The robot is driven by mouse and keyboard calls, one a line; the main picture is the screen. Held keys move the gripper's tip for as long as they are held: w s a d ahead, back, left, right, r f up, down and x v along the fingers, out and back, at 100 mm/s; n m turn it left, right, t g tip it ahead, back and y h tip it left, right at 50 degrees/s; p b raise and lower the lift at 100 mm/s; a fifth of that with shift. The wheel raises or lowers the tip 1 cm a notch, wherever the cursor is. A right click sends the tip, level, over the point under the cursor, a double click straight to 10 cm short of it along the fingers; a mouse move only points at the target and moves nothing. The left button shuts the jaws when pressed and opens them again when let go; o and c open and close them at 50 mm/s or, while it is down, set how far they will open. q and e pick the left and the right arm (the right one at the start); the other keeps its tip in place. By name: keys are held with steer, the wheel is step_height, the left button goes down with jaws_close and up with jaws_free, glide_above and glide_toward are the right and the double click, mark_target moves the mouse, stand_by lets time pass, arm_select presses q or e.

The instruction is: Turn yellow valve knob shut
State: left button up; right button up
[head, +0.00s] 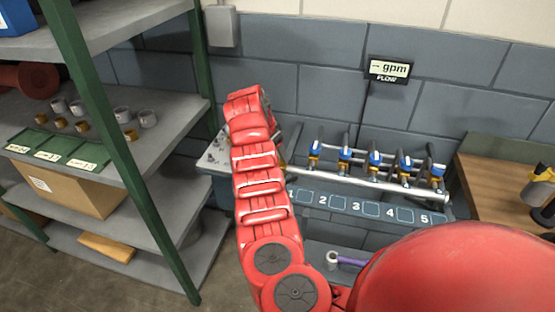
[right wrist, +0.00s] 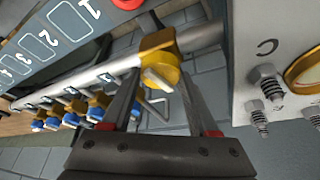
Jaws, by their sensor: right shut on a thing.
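The yellow valve knob (right wrist: 162,63) is at the end of the grey pipe in the right wrist view, with a pale lever or stem on its face. My right gripper (right wrist: 158,76) has its two dark fingers on either side of the knob and is shut on it. In the head view my red right arm reaches to the left end of the pipe and hides most of the gripper and knob there. How far the knob is turned I cannot tell. My left gripper is not in view.
Several blue-handled valves (head: 375,159) stand along the pipe (head: 370,185), above a numbered panel (head: 350,205). A grey panel with bolts (right wrist: 275,70) is close to the right finger. A shelf rack (head: 180,110) stands left; a wooden bench (head: 500,175) stands right. A flow display (head: 388,69) hangs above.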

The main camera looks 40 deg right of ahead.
steer(key=shift+m+g+b, duration=0.6)
steer(key=shift+m+b, duration=0.15)
steer(key=shift+m, duration=0.75)
steer(key=o, duration=1.4)
steer(key=shift+w, duration=0.1)
steer(key=shift+c, duration=0.2)
steer(key=p+v, duration=0.5)
steer(key=v, duration=1.2)
steer(key=shift+r, duration=0.25)
